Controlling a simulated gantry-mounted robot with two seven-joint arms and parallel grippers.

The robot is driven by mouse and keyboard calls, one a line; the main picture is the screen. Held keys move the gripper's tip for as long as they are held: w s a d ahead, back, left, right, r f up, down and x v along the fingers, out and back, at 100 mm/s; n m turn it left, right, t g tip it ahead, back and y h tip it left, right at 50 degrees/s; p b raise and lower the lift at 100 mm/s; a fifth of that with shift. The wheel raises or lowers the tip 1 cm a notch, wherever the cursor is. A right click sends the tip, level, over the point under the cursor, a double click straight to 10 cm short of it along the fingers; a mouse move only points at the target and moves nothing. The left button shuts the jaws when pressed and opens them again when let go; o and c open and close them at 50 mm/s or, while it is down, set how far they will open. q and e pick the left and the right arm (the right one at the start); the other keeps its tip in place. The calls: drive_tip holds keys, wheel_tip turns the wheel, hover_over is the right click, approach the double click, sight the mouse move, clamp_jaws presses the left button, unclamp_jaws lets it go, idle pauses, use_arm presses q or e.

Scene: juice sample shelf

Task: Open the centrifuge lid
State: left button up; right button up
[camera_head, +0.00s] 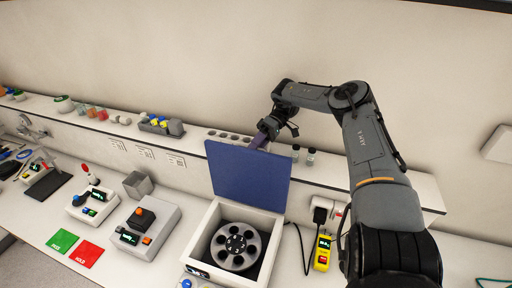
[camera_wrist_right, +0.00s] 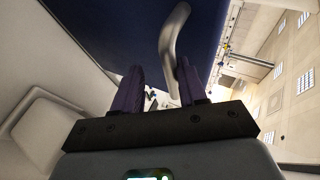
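The centrifuge (camera_head: 204,248) is a white box with its blue lid (camera_head: 246,176) standing raised, nearly upright, at its back edge. The grey rotor (camera_head: 236,247) shows inside. My right gripper (camera_head: 259,140) is at the lid's top right edge. In the right wrist view its purple fingers (camera_wrist_right: 160,85) are apart, with a gap between them. A curved metal handle (camera_wrist_right: 175,35) on the dark blue lid (camera_wrist_right: 110,30) reaches down beside the right-hand finger; I cannot tell if they touch. My left gripper is not in view.
A shelf (camera_head: 330,180) runs behind the centrifuge, with small dark vials (camera_head: 311,156) near my right arm. A yellow meter (camera_head: 322,252) stands to the right. Green (camera_head: 62,241) and red (camera_head: 86,254) cards lie farther left.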

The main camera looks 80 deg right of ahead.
drive_tip(key=s+r+b, duration=0.2)
drive_tip(key=s+r, duration=0.9)
drive_tip(key=shift+s+a, duration=0.35)
drive_tip(key=shift+a, duration=0.1)
idle(0.4)
